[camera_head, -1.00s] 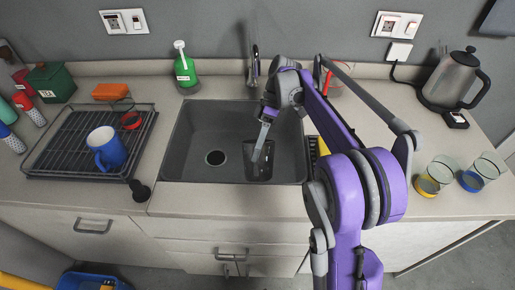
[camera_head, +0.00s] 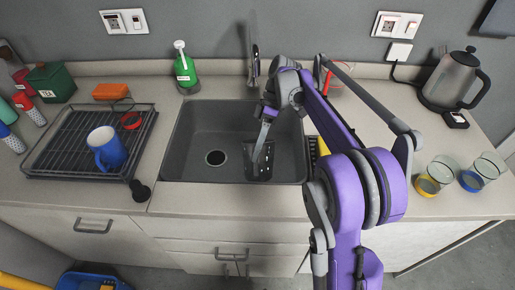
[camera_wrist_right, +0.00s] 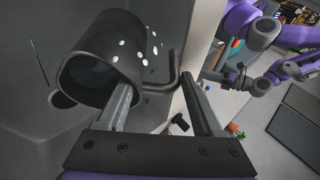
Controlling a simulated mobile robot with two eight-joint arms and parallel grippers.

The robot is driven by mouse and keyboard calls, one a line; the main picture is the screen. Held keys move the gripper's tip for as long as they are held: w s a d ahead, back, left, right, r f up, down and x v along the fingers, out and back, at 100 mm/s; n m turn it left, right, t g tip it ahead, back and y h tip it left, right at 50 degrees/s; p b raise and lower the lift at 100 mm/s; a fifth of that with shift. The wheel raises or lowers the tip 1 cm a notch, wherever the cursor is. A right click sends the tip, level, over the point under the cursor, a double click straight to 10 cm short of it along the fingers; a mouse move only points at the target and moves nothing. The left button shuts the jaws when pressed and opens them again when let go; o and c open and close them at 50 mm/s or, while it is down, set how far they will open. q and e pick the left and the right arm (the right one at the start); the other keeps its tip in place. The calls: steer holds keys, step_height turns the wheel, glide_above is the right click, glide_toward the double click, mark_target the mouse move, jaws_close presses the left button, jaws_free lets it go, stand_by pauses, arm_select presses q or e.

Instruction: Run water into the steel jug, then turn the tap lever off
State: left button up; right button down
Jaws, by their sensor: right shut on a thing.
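The steel jug (camera_head: 250,160) is inside the sink, at its right front, and looks dark. In the right wrist view the jug (camera_wrist_right: 102,62) lies across the picture with its open mouth facing lower left, pale spots on its side and a bent bar handle. My right gripper (camera_head: 263,150) is shut on the jug; its fingers (camera_wrist_right: 160,110) sit at the mouth and handle side, and the exact contact is unclear. The tap (camera_head: 254,68) stands behind the sink; its lever is hard to make out. I see no clear water stream. My left gripper is not visible in the head view.
The sink (camera_head: 185,135) has a drain (camera_head: 215,158) left of the jug. A dish rack (camera_head: 60,150) with a blue mug (camera_head: 110,150) stands on the left. A green bottle (camera_head: 184,72) is behind the sink. Glasses (camera_head: 435,175) and a kettle (camera_head: 450,80) stand right.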

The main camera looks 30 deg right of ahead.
stand_by(0.6)
steer(key=shift+r+t+h+p, duration=0.15)
steer(key=shift+t+h+p, duration=0.15)
steer(key=shift+t+p, duration=0.25)
steer(key=shift+n+t+h+p, duration=0.5)
steer(key=shift+t+h+p, duration=0.1)
steer(key=shift+t+p, duration=0.4)
steer(key=t+h+p, duration=0.1)
steer(key=t, duration=0.1)
steer(key=shift+t, duration=0.35)
steer(key=shift+n+t+h+p, duration=0.3)
steer(key=shift+n+t+p, duration=0.1)
steer(key=shift+t, duration=0.2)
